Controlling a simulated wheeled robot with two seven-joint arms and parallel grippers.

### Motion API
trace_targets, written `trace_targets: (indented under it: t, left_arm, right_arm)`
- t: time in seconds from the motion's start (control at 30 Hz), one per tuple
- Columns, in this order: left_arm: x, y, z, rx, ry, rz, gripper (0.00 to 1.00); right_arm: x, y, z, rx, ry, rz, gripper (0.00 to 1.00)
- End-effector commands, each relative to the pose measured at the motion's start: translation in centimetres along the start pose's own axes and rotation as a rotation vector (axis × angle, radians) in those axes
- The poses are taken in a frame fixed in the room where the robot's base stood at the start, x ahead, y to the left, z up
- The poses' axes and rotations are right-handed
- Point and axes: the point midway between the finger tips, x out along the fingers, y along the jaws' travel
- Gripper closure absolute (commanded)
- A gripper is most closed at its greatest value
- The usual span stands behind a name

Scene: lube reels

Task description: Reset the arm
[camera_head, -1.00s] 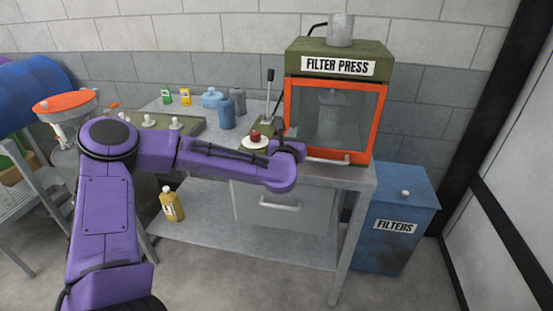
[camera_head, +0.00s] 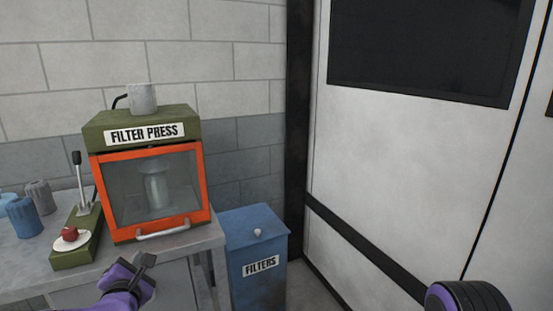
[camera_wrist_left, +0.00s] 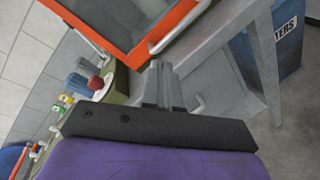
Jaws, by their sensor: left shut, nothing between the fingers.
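My left gripper (camera_head: 146,260) is at the lower left of the head view, in front of the bench below the filter press. It is shut and empty. In the left wrist view its closed grey fingers (camera_wrist_left: 160,82) point toward the bench front, with the orange-framed press just beyond. At the lower right of the head view a black and purple part of my right arm shows; the right gripper itself is not seen.
The filter press (camera_head: 150,180) has its orange door closed. A hand press with a red knob (camera_head: 70,234) and grey and blue canisters (camera_head: 24,217) stand left of it. A blue filters bin (camera_head: 256,255) stands right of the bench. A white door (camera_head: 400,180) fills the right.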

Motion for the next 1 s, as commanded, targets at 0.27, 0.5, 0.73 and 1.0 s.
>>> trace_targets:
  t: [0.27, 0.5, 0.73, 1.0]
  left_arm:
    - [-6.5, -17.7, -11.9, 1.074, 0.0, -0.525, 1.0]
    - [-18.9, -25.4, -26.0, 1.73, -0.128, -1.034, 1.0]
    - [-25.3, -27.0, -31.0, 1.894, -0.226, -1.229, 1.0]
    - [-25.4, -27.1, -31.1, 1.887, -0.224, -1.233, 1.0]
  right_arm:
    - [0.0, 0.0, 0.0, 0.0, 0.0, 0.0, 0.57]
    - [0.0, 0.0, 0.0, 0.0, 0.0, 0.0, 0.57]
    - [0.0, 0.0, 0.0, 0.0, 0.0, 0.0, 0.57]
    - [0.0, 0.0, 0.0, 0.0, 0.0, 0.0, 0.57]
